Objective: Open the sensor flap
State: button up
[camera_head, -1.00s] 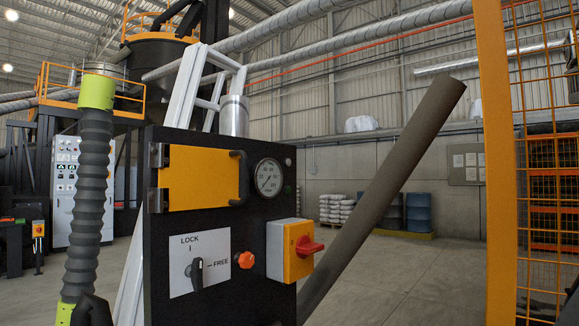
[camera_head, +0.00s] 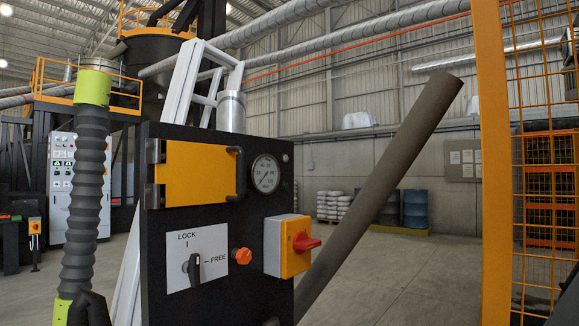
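The sensor flap appears to be the yellow plate (camera_head: 198,174) on the upper left of a black control panel (camera_head: 215,222). It has dark hinges (camera_head: 153,174) on its left side and a black handle (camera_head: 238,172) on its right. It looks closed against the panel. Below it, a white plate marked LOCK and FREE (camera_head: 212,271) carries a black rotary knob (camera_head: 193,270). The knob's pointer seems to stand upright, toward LOCK. An orange knob (camera_head: 241,256) sits to the right of this plate.
A round gauge (camera_head: 266,174) and a yellow box with a red switch (camera_head: 289,246) are on the panel's right. A dark slanted tube (camera_head: 385,190) rises beside it. A ribbed hose (camera_head: 86,185) stands left. A yellow mesh fence (camera_head: 545,200) is at right. Open floor lies behind.

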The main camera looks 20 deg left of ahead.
aim_at(187, 172)
jog(key=u, duration=0.35)
jog(key=i, duration=0.7)
jog(key=u, duration=0.55)
